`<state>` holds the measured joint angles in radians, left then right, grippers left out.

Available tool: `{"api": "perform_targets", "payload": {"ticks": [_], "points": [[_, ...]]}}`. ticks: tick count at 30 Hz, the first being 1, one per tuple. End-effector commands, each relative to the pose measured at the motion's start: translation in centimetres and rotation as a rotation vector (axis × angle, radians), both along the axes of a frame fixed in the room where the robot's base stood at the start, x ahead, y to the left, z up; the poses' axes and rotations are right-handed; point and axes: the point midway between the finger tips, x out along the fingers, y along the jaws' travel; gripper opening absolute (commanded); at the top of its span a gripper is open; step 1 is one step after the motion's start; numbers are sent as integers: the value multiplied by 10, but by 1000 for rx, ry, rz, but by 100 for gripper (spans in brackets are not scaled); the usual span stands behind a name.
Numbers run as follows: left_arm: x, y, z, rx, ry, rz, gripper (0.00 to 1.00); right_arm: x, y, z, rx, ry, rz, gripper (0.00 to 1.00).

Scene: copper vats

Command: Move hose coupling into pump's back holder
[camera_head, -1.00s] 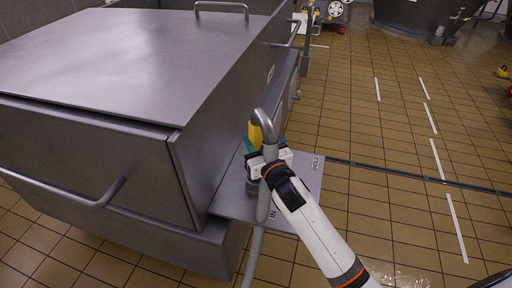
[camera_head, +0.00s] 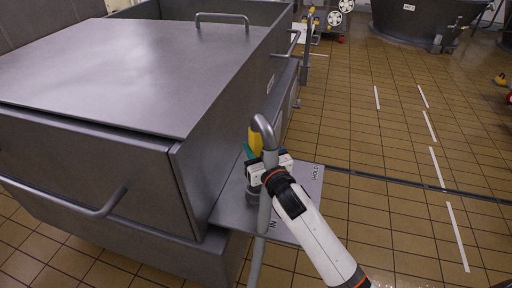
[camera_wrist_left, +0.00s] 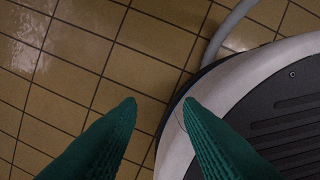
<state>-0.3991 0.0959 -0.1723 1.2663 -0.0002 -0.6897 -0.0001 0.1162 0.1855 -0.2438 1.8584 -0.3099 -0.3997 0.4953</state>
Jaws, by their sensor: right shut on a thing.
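My right gripper (camera_head: 254,160) is over a grey side shelf (camera_head: 292,186) marked HOLD and IN, on the near side of the big steel vat. It is shut on what looks like the hose coupling, a yellow part (camera_head: 256,139) above a grey round base (camera_head: 251,195). A grey hooked pipe stands in front and hides much of the grip. I cannot tell whether the base is seated in the shelf. My left gripper (camera_wrist_left: 160,103) shows only in the left wrist view, its green fingers apart and empty above the floor. A wheeled unit (camera_head: 335,20), perhaps the pump, stands far back.
The steel vat (camera_head: 140,70) with its flat lid and bar handles fills the left. The grey hooked pipe (camera_head: 265,200) rises close to my right gripper. Tiled floor (camera_head: 400,130) with white dashes is open on the right. A copper vat (camera_head: 415,20) stands far back.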

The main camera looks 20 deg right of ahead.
Motion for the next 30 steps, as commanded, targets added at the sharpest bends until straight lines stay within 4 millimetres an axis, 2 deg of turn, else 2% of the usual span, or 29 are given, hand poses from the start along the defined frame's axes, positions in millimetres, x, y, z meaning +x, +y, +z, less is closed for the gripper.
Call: {"api": "perform_targets", "payload": {"ticks": [30], "points": [[-33,1,-26,-4,18,-3,33,0,0,16,2,-5,0,5]]}}
